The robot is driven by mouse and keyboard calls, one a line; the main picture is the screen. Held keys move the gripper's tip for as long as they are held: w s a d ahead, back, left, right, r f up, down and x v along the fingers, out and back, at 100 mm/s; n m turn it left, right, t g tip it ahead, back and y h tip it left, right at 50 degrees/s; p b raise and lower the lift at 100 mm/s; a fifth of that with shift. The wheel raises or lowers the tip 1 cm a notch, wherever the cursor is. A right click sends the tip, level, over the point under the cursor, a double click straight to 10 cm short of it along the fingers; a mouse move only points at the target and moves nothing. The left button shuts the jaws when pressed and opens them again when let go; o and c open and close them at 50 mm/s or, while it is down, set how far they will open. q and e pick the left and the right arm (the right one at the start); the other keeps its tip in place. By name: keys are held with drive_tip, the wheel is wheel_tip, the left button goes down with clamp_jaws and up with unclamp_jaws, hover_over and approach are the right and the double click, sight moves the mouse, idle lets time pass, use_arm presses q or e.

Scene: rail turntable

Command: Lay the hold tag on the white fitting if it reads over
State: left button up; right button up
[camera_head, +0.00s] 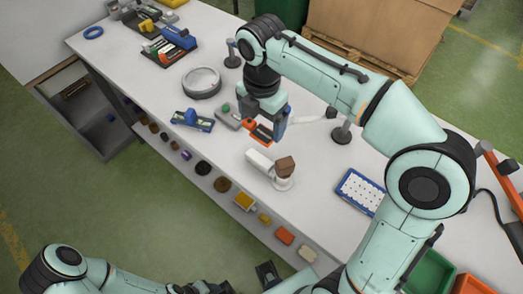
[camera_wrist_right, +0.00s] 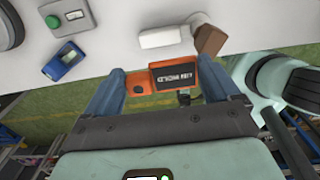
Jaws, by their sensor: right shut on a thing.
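My right gripper (camera_head: 265,130) is shut on the hold tag (camera_head: 261,133), an orange piece with a black label. In the right wrist view the tag (camera_wrist_right: 172,78) sits between the blue fingers, its lettering not clearly legible. The gripper holds it above the table, apart from the white fitting (camera_head: 259,161). The fitting is a white block beside a brown block (camera_head: 285,165); it also shows in the wrist view (camera_wrist_right: 160,38). A blue device with a small display (camera_head: 192,120) lies to the left; its reading is too small to tell. My left gripper (camera_head: 267,275) is at the bottom, partly shown.
A grey box with a green button (camera_head: 228,115) stands behind the tag. A round grey dish (camera_head: 201,83) is farther back, and a blue-edged white tray (camera_head: 360,190) is at right. Several coloured items lie along the shelf below the table's front edge.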

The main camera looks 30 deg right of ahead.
sight(262, 155)
wheel_tip(262, 155, down, 12)
drive_tip(key=shift+w+d+f+b, duration=0.1)
drive_tip(key=shift+b, duration=0.9)
drive_tip(key=shift+f, duration=0.2)
drive_tip(key=o, duration=0.7)
drive_tip(key=shift+r, duration=0.1)
drive_tip(key=shift+o, duration=0.2)
wheel_tip(262, 155, up, 12)
drive_tip(key=shift+r+p, duration=0.15)
drive_tip(key=shift+p, duration=1.1)
